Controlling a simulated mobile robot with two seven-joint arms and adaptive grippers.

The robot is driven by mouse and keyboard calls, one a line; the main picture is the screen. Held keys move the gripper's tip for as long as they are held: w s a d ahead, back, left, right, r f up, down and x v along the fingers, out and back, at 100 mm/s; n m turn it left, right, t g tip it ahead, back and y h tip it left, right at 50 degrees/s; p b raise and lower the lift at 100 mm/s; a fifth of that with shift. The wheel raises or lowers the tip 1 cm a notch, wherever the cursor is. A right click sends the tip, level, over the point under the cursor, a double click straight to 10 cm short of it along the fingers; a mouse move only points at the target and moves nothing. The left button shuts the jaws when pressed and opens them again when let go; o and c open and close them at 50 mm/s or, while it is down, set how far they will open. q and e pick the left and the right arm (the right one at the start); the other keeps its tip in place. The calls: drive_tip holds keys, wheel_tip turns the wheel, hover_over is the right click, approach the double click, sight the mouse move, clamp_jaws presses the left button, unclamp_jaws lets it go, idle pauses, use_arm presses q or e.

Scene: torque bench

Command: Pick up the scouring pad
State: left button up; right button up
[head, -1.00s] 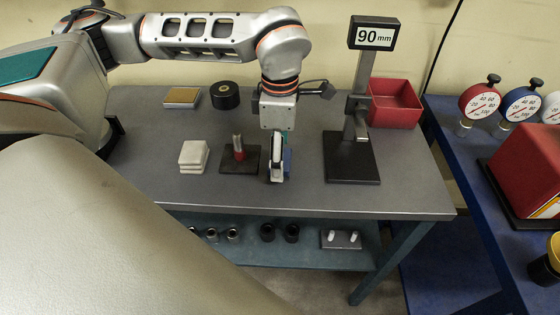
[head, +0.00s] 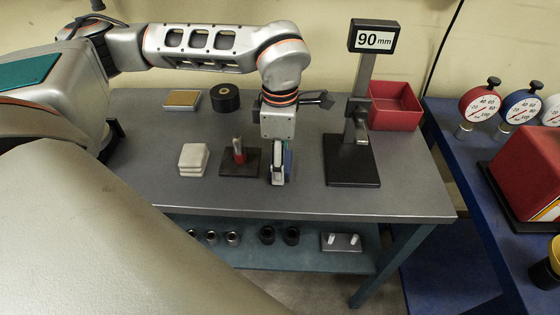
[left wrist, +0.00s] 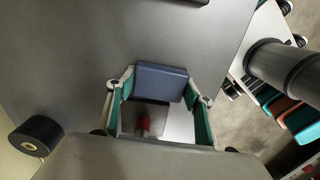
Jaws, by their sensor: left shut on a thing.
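The scouring pad looks like a blue, flat block (left wrist: 160,80) in the left wrist view, lying between the two fingertips. In the head view only a narrow blue strip of it (head: 288,160) shows beside the fingers. My left gripper (head: 279,172) points down over the front of the grey bench, and its pale, teal-lined fingers are shut on the pad. In the head view the fingers hide much of the pad. I cannot tell whether the pad touches the bench. My right gripper is not in view.
A dark plate with a red-based post (head: 239,155) stands close left of the gripper, with white stacked pads (head: 193,158) beyond it. The height gauge stand (head: 352,165) is close right. A red bin (head: 394,106), black roll (head: 225,96) and tan-topped block (head: 182,97) are at the back.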

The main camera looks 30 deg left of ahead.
use_arm(q)
wheel_tip(320, 180, up, 20)
drive_tip(key=p, duration=0.1)
drive_tip(key=shift+o, duration=0.6)
drive_tip(key=shift+f, duration=0.1)
drive_tip(key=shift+s, duration=0.1)
